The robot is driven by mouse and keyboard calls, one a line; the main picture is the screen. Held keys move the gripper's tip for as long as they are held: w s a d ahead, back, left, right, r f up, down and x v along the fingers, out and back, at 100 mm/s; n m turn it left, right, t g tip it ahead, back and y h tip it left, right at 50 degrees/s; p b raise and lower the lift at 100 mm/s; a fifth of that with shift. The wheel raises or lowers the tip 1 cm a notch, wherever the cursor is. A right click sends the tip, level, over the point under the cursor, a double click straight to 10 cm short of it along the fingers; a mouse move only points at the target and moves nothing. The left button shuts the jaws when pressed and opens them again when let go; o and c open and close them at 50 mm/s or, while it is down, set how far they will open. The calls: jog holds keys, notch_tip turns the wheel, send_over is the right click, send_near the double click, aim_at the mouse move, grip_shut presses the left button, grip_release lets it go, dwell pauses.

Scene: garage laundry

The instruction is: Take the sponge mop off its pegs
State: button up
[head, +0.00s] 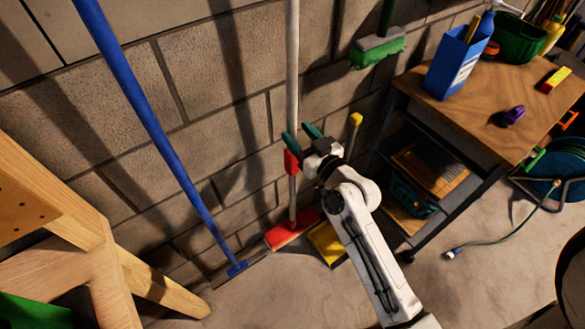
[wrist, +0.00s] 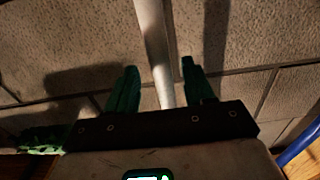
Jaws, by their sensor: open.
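The sponge mop (head: 293,70) stands nearly upright against the block wall, with a pale pole, a red fitting (head: 292,161) partway down and a red head (head: 292,231) near the floor. My gripper (head: 300,137) is at the pole just above the red fitting, its green fingers open and pointing toward the wall. In the wrist view the pale pole (wrist: 152,40) runs down between the two spread fingers (wrist: 160,85), with a gap on each side. Its lower part is hidden behind my gripper body. I cannot make out the pegs.
A blue-handled squeegee (head: 160,130) leans at the left, beside a wooden frame (head: 60,215). A green brush (head: 378,50) hangs at the upper right. A yellow-headed item (head: 328,243) stands right of the mop head. A workbench (head: 480,115) fills the right; open floor lies in front.

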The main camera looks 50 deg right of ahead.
aim_at(295, 132)
jog(key=p+x, duration=0.1)
jog(key=x, duration=0.4)
jog(key=shift+f+p, duration=0.15)
jog(key=shift+p, duration=0.25)
grip_shut()
dwell(1.0)
